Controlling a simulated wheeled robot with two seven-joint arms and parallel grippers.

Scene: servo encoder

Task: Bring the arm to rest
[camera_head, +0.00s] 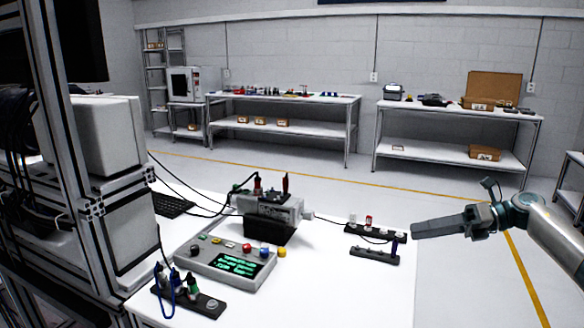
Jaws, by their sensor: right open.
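My right arm comes in from the right edge. Its gripper (440,227) points left, just past the right edge of the white table (370,290), near a small dark rack. It is open and nothing shows between its fingers, which overlap from this side. The servo motor unit (268,212), a grey and black body with red-tipped leads on top, stands in the middle of the table. A grey control box (226,262) with a green-lit screen and coloured knobs sits in front of it. My left gripper is not in view.
Dark racks (374,254) with small parts lie at the table's right; another (188,300) lies at front left. Black cables cross the table. A metal frame (75,130) stands at left. Workbenches (285,97) line the back wall. The front right of the table is clear.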

